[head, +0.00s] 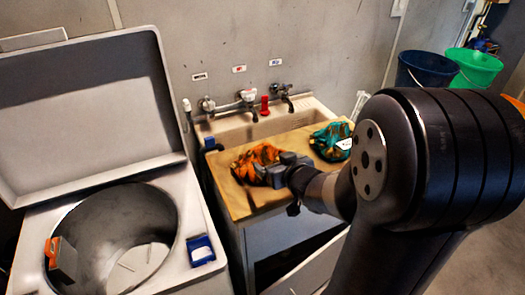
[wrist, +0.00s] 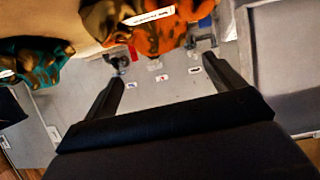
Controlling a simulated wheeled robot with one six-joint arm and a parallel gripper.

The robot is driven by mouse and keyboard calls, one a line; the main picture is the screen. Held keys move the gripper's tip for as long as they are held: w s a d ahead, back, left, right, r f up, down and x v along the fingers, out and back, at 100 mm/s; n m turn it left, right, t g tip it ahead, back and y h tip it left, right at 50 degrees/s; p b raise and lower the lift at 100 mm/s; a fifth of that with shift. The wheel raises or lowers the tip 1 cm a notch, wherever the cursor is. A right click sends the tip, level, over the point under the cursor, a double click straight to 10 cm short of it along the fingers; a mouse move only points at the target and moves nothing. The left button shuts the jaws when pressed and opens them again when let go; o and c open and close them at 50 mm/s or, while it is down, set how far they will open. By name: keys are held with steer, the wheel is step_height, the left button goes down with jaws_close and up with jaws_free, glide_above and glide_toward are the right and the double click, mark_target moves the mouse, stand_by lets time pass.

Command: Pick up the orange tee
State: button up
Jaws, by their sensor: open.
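The orange tee (head: 256,156) is a crumpled orange cloth with dark patches, lying on the tan board (head: 237,203) over the sink unit. My gripper (head: 275,172) is at its right side in the head view and covers part of it; contact cannot be told there. In the wrist view the orange tee (wrist: 155,40) shows at the top, with a white label. It lies beyond the open, empty fingers of my gripper (wrist: 163,70), with nothing seen between them.
A crumpled teal cloth (head: 328,137) lies to the right on the board; it also shows in the wrist view (wrist: 38,60). A tap (head: 247,97) and red bottle (head: 264,106) stand behind. An open-lidded washer (head: 190,240) is left. Blue (head: 425,72) and green (head: 474,66) buckets stand back right.

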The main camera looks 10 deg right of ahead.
mark_target(261, 150)
steer(key=shift+y, duration=0.3)
steer(key=x, duration=0.6)
steer(key=shift+w+r, duration=0.15)
steer(key=shift+w, duration=0.2)
steer(key=shift+p+x, duration=0.3)
steer(key=shift+x, duration=2.25)
steer(key=shift+c, duration=0.2)
steer(key=c, duration=1.4)
step_height(261, 150, up, 10)
steer(key=shift+f+p, duration=0.1)
steer(key=shift+p, duration=0.95)
